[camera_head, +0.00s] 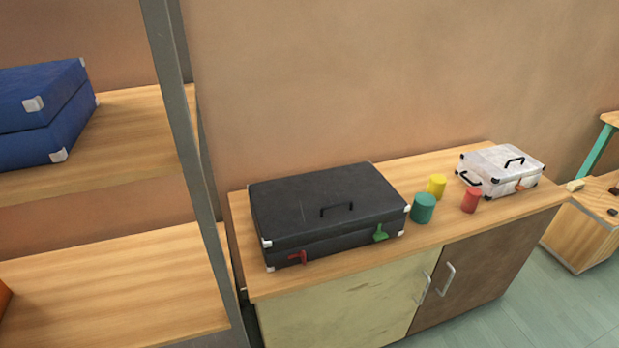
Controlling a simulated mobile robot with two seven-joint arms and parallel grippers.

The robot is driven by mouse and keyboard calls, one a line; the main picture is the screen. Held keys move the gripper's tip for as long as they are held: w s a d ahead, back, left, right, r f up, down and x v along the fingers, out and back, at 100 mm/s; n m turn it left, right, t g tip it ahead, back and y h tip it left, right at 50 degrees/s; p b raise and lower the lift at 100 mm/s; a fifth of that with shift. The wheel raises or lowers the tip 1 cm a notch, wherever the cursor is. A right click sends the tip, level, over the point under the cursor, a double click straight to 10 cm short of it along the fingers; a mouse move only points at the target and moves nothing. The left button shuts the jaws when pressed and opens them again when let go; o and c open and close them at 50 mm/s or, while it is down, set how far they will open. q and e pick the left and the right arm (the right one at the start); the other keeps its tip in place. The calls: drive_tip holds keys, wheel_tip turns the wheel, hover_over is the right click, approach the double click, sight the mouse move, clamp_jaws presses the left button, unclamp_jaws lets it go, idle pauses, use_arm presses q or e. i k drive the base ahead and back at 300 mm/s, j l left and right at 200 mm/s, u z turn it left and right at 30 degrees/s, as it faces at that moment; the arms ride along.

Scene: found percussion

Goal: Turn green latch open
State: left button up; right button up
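A black case (325,205) with a handle on its lid sits closed on the left part of a wooden cabinet top (240,235). The green latch (380,234) is on the front face of the case, near its right end. A red latch (298,257) is on the same face, near the left end. The two latches differ in shape as seen here; I cannot tell how far the green one is turned. Neither of my grippers is in view.
A green cylinder (423,208), a yellow cylinder (437,186) and a red cylinder (471,200) stand right of the case. A white case (501,170) is further right. A metal shelf post (185,130) rises at left, beside shelves holding a blue case (45,115).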

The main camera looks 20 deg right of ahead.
sight(379, 235)
drive_tip(key=l, duration=1.75)
drive_tip(key=k+u, duration=0.05)
